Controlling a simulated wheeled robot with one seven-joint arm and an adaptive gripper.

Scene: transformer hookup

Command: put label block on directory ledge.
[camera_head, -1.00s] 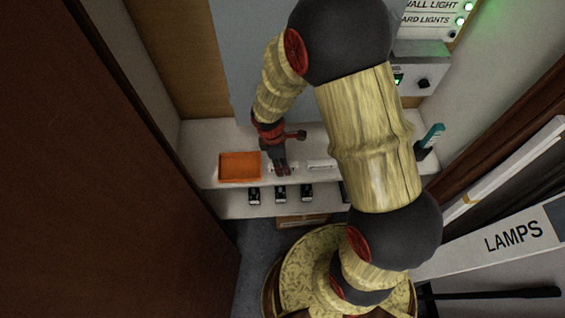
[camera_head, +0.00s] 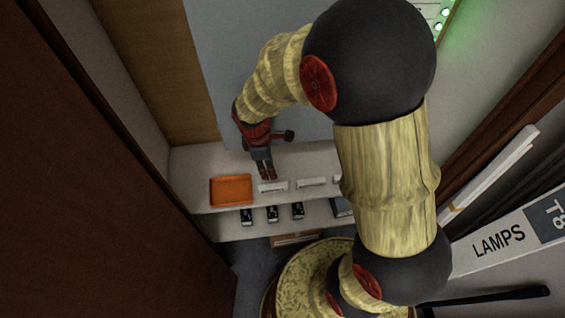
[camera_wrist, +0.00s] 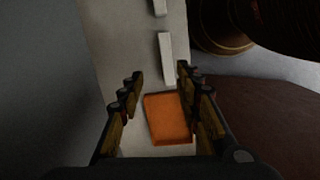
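Two white bar-like blocks, one nearer the orange tray (camera_head: 272,186) and one to its right (camera_head: 312,181), lie on the upper white shelf. I cannot tell for sure which thing is the label block or the directory ledge. My gripper (camera_head: 266,172) points down just behind the left white block in the head view; contact cannot be judged there. In the wrist view my gripper (camera_wrist: 160,72) is open, its fingers wide apart and nothing held. The nearer white block (camera_wrist: 166,58) shows beyond the fingertips, with part of another (camera_wrist: 159,8) above it.
An orange tray (camera_head: 231,190) sits left of the blocks and shows between the fingers in the wrist view (camera_wrist: 167,118). Several black items (camera_head: 272,214) stand on the lower shelf. A brown panel (camera_head: 80,190) bounds the left; a LAMPS box (camera_head: 500,240) is at right.

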